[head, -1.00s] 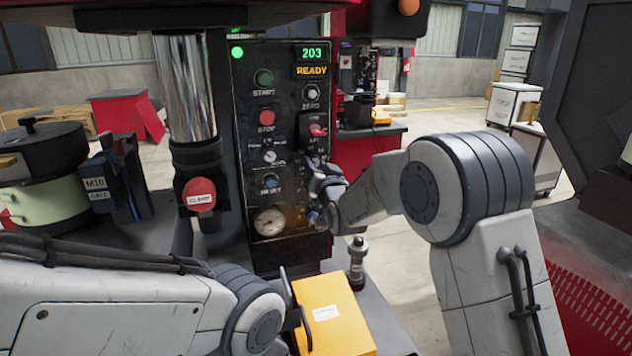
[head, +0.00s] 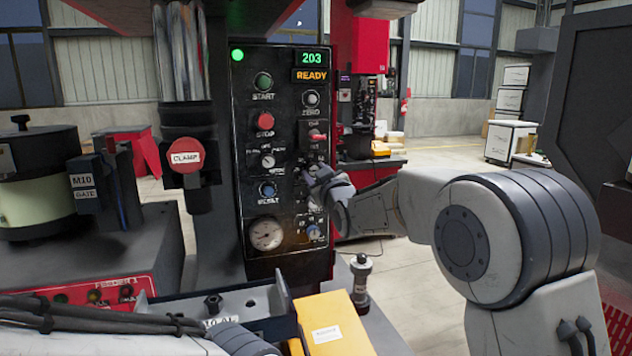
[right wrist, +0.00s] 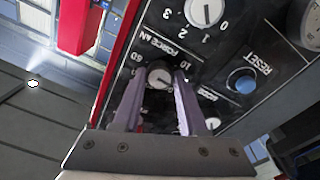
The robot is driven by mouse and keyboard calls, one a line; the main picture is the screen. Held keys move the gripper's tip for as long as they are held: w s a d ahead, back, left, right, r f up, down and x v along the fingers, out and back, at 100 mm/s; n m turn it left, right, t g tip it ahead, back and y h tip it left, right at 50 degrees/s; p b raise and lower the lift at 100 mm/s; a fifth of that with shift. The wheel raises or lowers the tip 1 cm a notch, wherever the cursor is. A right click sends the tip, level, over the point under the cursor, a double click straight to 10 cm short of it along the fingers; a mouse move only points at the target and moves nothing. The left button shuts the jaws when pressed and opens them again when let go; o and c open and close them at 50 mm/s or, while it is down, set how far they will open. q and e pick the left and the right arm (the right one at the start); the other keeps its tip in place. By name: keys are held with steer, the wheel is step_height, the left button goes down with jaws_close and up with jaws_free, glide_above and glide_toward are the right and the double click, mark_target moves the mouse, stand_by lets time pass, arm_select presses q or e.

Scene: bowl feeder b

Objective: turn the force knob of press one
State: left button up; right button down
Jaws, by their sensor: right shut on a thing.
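Press one's black control panel (head: 287,140) fills the middle of the head view, with a green 203 readout and READY below it. The force knob (right wrist: 160,75) is a small grey knob by the FORCE kN print in the right wrist view. My right gripper (head: 313,185) reaches the panel's right side from the right. In the right wrist view its two fingers stand on either side of the force knob, shut on it. The gripper hides the knob in the head view. My left arm lies at the lower left; its gripper is not visible.
Other controls sit close by: a red switch (head: 317,136), a blue reset button (head: 267,189) and a gauge (head: 266,234). A yellow box (head: 335,325) and a small metal post (head: 361,280) stand below. A clamp lever knob (head: 185,156) is left of the panel.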

steer(key=shift+n, duration=0.3)
stand_by(0.4)
steer(key=shift+c, duration=2.2)
jaws_free()
steer(key=b+v, duration=0.3)
steer(key=v, duration=0.7)
steer(key=shift+s, duration=0.25)
steer(key=shift+d, duration=0.1)
